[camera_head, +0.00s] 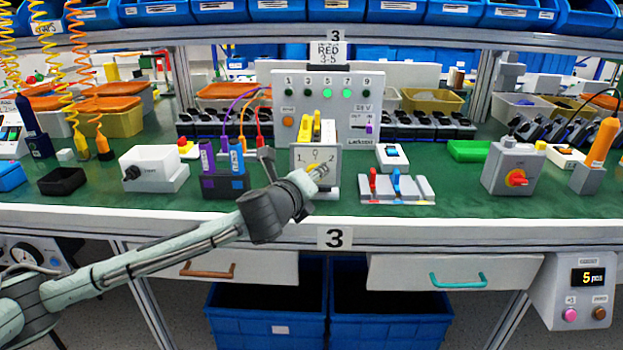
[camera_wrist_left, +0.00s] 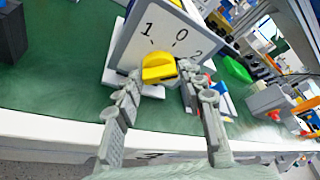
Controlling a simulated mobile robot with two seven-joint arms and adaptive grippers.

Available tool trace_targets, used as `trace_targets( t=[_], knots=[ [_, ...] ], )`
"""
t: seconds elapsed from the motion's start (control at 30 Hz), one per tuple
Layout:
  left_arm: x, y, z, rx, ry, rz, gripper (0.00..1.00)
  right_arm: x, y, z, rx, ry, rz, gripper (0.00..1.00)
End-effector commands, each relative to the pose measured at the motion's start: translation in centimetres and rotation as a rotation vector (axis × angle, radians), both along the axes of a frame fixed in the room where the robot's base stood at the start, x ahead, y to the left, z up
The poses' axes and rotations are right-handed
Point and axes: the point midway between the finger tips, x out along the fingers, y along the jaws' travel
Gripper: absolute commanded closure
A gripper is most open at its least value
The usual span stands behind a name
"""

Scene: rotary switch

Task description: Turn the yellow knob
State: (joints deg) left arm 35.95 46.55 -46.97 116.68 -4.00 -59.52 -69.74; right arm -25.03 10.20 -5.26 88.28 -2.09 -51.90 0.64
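The yellow knob (camera_wrist_left: 158,67) is on the front of a white box with a dial plate (camera_wrist_left: 190,28) marked 1, 0 and 2. In the head view the knob (camera_head: 318,169) is mostly hidden by my left gripper (camera_head: 311,176), which reaches the box front from the left. In the left wrist view my left gripper (camera_wrist_left: 160,82) is open, with one finger on each side of the knob. The left finger looks slightly apart from it; whether the right one touches cannot be told. The right gripper is not in view.
A grey box with a red knob (camera_head: 515,170) is further right. A panel with green lights (camera_head: 327,92) rises behind.

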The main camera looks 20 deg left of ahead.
Motion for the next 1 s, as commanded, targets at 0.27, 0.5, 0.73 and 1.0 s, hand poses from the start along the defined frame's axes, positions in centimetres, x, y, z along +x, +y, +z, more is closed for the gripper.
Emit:
trace_targets(
  t=[0.27,0.5,0.73,1.0],
  knots=[
    [0.0,0.0,0.0,-0.002,0.0,0.001,0.43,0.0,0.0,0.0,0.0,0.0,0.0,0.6],
    [-0.9,0.0,0.2,-0.001,-0.001,0.0,0.43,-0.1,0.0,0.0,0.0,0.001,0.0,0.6],
    [-5.2,0.0,1.4,0.0,0.0,-0.001,0.43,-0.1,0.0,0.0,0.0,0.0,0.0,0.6],
    [-10.0,0.0,2.8,0.0,-0.001,-0.001,0.43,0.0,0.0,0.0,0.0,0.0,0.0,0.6]
  ],
)
